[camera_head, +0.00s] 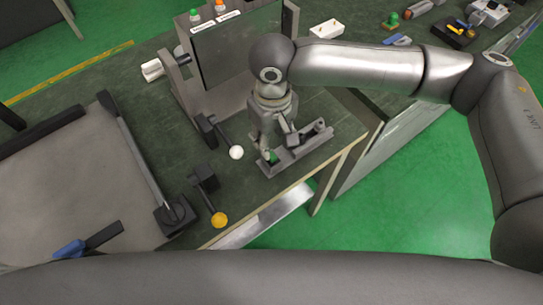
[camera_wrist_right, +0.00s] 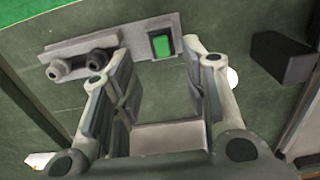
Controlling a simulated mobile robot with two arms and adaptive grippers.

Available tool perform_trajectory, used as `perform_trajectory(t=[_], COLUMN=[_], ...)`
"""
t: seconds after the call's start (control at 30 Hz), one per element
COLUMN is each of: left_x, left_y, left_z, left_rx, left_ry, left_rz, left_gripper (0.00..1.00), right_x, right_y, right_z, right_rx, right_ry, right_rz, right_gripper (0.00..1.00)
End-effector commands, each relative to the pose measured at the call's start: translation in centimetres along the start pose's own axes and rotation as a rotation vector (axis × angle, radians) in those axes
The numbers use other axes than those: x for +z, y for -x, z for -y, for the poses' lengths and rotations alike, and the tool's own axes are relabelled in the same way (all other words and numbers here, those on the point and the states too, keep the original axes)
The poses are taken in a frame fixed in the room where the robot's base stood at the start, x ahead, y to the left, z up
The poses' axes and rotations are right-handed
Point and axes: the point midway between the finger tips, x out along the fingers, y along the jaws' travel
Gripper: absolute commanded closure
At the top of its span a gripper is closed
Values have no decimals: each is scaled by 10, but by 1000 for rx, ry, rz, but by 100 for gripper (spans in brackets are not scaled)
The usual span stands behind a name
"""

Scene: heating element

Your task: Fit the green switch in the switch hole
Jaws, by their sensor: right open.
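The green switch (camera_wrist_right: 161,44) has a dark surround and lies at one end of the grey metal bracket (camera_wrist_right: 120,47). It appears to sit in the switch hole there; I cannot tell how deep. In the head view a bit of the green switch (camera_head: 272,157) shows beside my fingers, at the left end of the bracket (camera_head: 312,145). My right gripper (camera_head: 267,148) points down over that end. In the right wrist view the right gripper (camera_wrist_right: 154,62) is open, its fingers apart with nothing between them and the switch just beyond the tips. My left gripper is not in view.
A lever with a white ball (camera_head: 236,152) and one with a yellow ball (camera_head: 219,219) stand left of the bracket. An upright dark panel (camera_head: 235,45) stands behind. The table's front edge is close to the bracket. A large grey tray (camera_head: 75,190) fills the left.

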Motion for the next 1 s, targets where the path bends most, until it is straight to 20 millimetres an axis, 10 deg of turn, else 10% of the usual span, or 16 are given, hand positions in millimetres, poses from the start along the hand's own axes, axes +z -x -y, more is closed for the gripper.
perform_trajectory(t=[0.77, 1.0], left_x=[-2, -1], left_y=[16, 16], left_z=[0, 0], left_rx=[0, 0], left_ry=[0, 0], left_rz=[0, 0], left_gripper=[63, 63], right_x=[4, 4], right_y=[-61, -61], right_z=[2, 2], right_rx=[0, 0], right_ry=[3, 3], right_rz=[-3, -2], right_gripper=[59, 87])
